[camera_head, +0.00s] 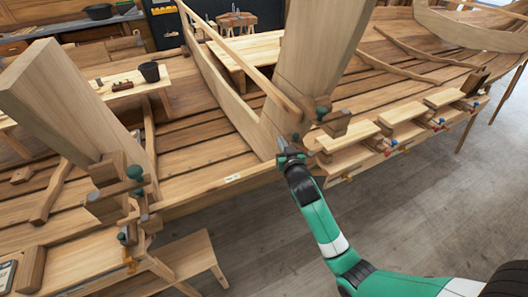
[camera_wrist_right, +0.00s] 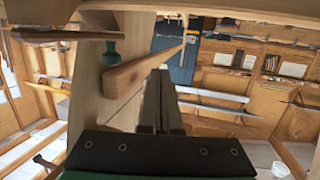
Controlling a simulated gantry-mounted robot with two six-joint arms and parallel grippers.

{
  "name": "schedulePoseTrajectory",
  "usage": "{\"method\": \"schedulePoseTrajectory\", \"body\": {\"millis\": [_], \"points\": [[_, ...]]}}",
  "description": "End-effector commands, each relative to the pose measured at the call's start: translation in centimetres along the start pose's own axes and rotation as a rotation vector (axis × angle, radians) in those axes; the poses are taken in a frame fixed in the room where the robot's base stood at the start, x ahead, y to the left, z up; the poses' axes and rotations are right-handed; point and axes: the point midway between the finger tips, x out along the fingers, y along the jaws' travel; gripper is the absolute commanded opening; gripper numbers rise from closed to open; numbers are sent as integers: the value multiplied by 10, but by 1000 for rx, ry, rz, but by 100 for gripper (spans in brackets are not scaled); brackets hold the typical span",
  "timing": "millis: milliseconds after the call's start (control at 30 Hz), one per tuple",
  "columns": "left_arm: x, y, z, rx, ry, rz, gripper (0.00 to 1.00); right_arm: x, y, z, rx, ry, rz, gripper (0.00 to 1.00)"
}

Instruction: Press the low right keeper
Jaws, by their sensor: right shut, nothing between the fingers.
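The right post (camera_head: 318,55) is a thick pale timber rising from the hull. Small wooden blocks and dark green knobs sit at its foot; the lower knob (camera_head: 296,137) is small and partly hidden, and I cannot tell for sure which part is the low right keeper. My right gripper (camera_head: 284,146) is shut and empty, its tips close to this lower knob; contact cannot be told. In the right wrist view the shut fingers (camera_wrist_right: 161,100) point past a wooden bar (camera_wrist_right: 140,68), with a green knob (camera_wrist_right: 110,53) to its left. My left gripper is not in view.
A left post (camera_head: 62,100) with similar blocks and green knobs (camera_head: 135,172) leans at the left. Clamped planks (camera_head: 397,114) line the hull edge to the right. A long bar (camera_head: 240,58) slopes down to the right post. Open floor (camera_head: 420,200) lies at the front right.

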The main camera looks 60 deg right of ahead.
Motion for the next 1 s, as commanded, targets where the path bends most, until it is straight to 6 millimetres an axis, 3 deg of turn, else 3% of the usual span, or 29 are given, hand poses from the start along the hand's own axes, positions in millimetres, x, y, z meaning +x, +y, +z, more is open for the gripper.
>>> {"method": "schedulePoseTrajectory", "body": {"millis": [33, 200, 400, 1000], "points": [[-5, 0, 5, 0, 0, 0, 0, -7, -14, 2, -1, 4, -8, 0], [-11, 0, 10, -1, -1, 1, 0, -30, -46, -1, -1, 3, -7, 0], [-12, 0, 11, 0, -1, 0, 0, -48, -70, -5, 0, 1, -4, 0], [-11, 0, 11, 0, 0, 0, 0, -52, -74, -6, 1, 1, 0, 0]]}}
